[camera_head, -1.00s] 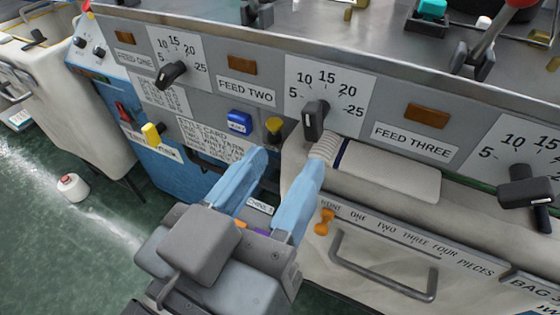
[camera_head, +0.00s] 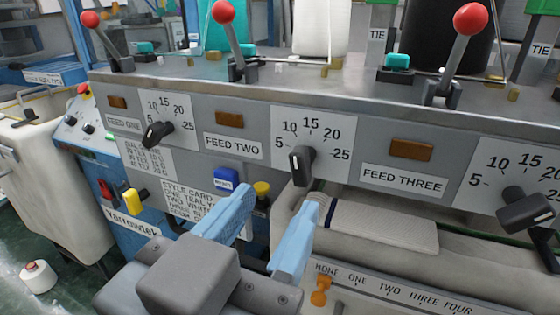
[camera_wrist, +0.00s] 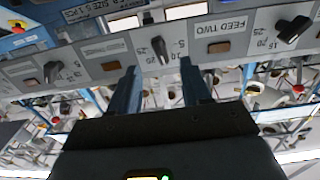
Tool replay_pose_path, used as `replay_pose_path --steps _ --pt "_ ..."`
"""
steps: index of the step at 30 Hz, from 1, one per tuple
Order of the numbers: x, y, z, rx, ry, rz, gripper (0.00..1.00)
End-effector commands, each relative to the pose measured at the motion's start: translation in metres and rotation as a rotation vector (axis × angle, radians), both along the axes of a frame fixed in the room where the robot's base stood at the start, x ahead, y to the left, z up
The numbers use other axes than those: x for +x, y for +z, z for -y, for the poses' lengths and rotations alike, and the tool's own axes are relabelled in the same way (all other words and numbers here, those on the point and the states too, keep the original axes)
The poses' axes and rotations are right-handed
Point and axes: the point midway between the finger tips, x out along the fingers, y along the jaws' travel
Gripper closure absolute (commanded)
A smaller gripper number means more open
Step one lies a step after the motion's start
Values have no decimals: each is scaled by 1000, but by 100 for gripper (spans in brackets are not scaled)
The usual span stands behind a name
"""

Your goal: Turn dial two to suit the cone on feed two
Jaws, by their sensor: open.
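Dial two (camera_head: 302,165) is a black knob on a white scale plate marked 5 to 25, right of the FEED TWO label (camera_head: 233,146). Its bar stands close to upright; I cannot tell its exact reading. My gripper (camera_head: 277,200) has blue fingers, apart and empty, in front of and below the dial. In the wrist view, which is upside down, dial two (camera_wrist: 160,50) lies beyond and between the fingertips (camera_wrist: 158,68), not visibly touched. A white cone (camera_head: 320,28) stands behind the panel above dial two, its top cut off; a teal cone (camera_head: 226,32) stands left of it.
Dial one (camera_head: 157,135) is left and dial three (camera_head: 526,208) right. Red-knobbed levers, including one near feed two (camera_head: 223,12), rise from the metal top. A black cone (camera_head: 420,40) stands right.

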Motion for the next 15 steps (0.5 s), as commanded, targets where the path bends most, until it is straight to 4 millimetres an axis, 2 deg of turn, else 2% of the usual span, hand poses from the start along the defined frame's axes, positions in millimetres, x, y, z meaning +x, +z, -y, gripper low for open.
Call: replay_pose_path --steps 9,15 --pt "44 1 17 -1 -3 -1 52" --pt "63 1 23 -2 -1 -1 52"
